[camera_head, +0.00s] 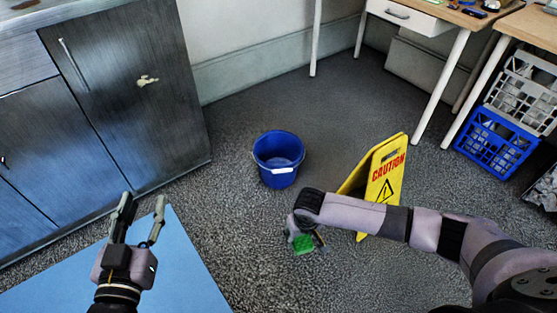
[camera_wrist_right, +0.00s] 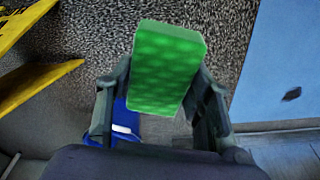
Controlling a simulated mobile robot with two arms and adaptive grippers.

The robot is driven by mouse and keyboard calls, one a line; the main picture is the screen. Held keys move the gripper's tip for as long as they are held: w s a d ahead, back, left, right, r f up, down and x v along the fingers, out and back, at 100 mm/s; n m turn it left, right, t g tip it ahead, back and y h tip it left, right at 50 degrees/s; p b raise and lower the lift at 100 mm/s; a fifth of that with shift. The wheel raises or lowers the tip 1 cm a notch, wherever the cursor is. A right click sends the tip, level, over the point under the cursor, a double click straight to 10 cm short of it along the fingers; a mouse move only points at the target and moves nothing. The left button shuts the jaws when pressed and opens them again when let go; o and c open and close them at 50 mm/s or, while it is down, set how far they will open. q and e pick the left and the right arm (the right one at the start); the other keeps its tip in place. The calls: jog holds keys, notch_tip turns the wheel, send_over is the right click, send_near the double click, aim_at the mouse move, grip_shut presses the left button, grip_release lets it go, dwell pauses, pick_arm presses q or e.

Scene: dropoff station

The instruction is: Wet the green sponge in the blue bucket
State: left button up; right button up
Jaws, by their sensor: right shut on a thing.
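Part of the bucket (camera_wrist_right: 124,122) also shows behind the right fingers in the right wrist view. My right gripper (camera_head: 305,238) is shut on the green sponge (camera_head: 303,245), to the lower right of the bucket and apart from it. The sponge (camera_wrist_right: 167,68) sits between both fingers in the wrist view. My left gripper (camera_head: 139,210) is open and empty at the lower left, over a light blue surface.
A yellow caution sign (camera_head: 384,178) stands on the floor just behind my right arm. Dark cabinets (camera_head: 130,90) line the left. A white-legged desk (camera_head: 430,27) and stacked crates (camera_head: 497,140) are at the right.

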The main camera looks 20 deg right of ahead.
aim_at(299, 241)
jog(key=shift+f+b, duration=0.45)
jog(key=shift+f, duration=0.65)
jog(key=shift+f+b, duration=0.35)
jog(key=shift+f, duration=0.45)
pick_arm(q)
jog(key=s+r+t+h, duration=0.1)
jog(key=s+r+t, duration=0.1)
jog(key=r+t, duration=0.2)
jog(key=s+r+t+h+b, duration=0.1)
jog(key=r+t, duration=0.3)
jog(key=r, duration=0.4)
jog(key=shift+s+d+r+h, duration=0.35)
jog(key=shift+s+r+h, duration=0.05)
jog(key=shift+s, duration=0.35)
pick_arm(e)
jog(key=shift+f, duration=1.5)
